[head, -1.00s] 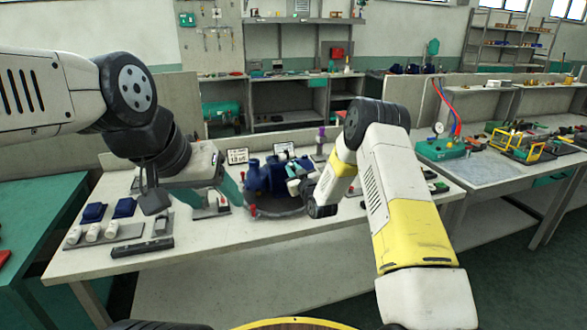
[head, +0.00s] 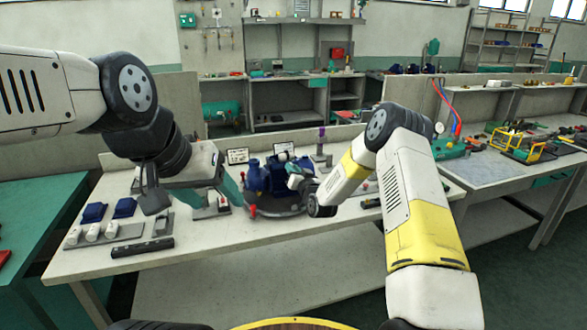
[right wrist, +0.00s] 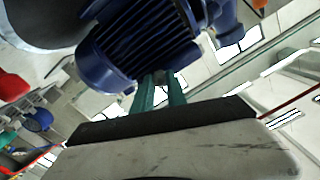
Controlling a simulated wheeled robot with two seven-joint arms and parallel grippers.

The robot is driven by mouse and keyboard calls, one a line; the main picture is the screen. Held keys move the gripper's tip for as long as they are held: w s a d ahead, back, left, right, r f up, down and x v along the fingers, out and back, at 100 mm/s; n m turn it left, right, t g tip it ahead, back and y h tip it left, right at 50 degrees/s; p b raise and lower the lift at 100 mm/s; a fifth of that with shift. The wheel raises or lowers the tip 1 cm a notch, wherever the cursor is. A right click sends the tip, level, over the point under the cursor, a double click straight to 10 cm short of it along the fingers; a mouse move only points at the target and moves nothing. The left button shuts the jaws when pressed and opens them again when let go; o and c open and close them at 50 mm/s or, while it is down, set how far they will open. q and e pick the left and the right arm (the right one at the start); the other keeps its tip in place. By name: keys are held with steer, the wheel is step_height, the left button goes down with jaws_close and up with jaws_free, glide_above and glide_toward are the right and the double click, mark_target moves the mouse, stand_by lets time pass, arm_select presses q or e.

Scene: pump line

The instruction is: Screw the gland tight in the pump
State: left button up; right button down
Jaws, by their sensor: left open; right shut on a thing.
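The blue pump (head: 256,179) stands on a dark round plate (head: 290,211) in the middle of the table. My right gripper (head: 296,180) is at the right side of the pump with its fingers shut. In the right wrist view the green fingers (right wrist: 160,92) reach in beside the ribbed blue pump body (right wrist: 140,45). The thing between them, by its place at the pump the gland, is not clearly visible because the pump body and the fingers hide it. My left gripper (head: 212,191) is open and empty, left of the pump.
A tray (head: 128,231) with white parts, blue pieces (head: 95,212) and a black bar (head: 142,247) lie at the left of the table. The front table edge is clear.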

steer(key=c, duration=1.4)
jaws_free()
steer(key=n, duration=0.3)
steer(key=shift+n, duration=1.9)
